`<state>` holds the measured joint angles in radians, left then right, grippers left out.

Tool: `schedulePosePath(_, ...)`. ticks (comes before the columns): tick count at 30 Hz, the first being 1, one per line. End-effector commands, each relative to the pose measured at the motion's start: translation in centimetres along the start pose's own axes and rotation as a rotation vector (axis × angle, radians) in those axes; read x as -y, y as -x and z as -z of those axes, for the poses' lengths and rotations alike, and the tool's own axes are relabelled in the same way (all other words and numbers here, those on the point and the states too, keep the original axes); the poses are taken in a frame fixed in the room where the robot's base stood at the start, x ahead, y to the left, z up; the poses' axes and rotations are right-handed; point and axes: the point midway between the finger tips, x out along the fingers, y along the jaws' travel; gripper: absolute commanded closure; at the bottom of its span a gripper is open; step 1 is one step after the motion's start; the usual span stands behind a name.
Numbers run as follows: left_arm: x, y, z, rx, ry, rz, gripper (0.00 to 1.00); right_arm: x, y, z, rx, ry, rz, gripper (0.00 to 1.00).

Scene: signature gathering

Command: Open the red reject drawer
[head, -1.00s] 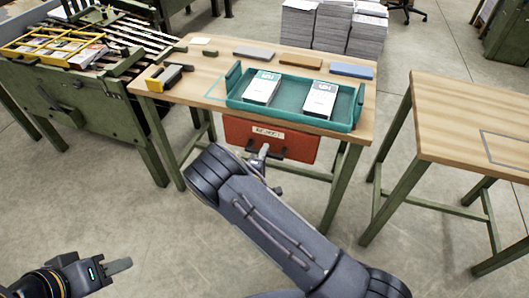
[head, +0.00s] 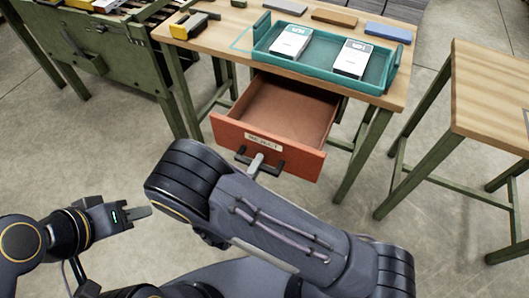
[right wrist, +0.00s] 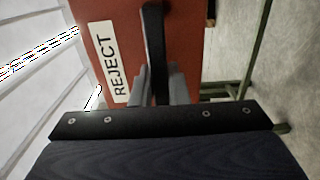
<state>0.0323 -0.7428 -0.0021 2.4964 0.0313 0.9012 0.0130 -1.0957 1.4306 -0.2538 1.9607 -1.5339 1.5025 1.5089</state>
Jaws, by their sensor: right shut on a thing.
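The red reject drawer (head: 285,115) under the wooden table is pulled well out, and its bare inside shows in the head view. Its front carries a "REJECT" label (head: 264,142) and a black bar handle (head: 259,163). My right gripper (head: 255,164) is shut on the handle, with its arm reaching up from below. The right wrist view shows the fingers (right wrist: 155,85) on either side of the dark handle (right wrist: 154,45), close to the label. My left gripper (head: 142,212) hangs over the floor at the lower left, away from the drawer; its fingers look closed together, but I cannot tell.
The wooden table (head: 230,22) carries a teal tray (head: 320,76) with two stacks of printed papers (head: 291,42). A yellow-and-black tool (head: 195,25) lies at the table's left. A second table (head: 490,90) stands at the right. The floor in front is clear.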

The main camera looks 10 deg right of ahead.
Motion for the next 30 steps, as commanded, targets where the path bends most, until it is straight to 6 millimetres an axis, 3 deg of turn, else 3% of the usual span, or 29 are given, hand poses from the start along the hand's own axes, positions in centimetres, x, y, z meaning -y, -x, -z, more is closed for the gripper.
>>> schedulePosePath(5,0.11,-0.24,-0.12,0.000,0.000,0.000,0.64,0.06,0.98,-0.01,0.000,0.001,0.002,1.00)
schedulePosePath(15,0.10,-0.21,-0.10,0.000,0.000,0.000,0.64,0.04,1.04,-0.02,0.001,0.001,0.002,1.00)
schedulePosePath(16,0.10,-0.21,-0.11,0.000,0.000,0.000,0.64,0.04,1.04,-0.01,0.001,0.001,0.002,0.82)
schedulePosePath(20,0.10,-0.21,-0.11,0.000,0.000,0.000,0.64,0.03,1.03,0.00,0.001,0.001,0.002,0.65)
schedulePosePath(30,0.16,-0.35,-0.17,0.000,0.000,0.000,0.64,0.08,1.09,0.14,0.001,-0.001,0.001,0.64)
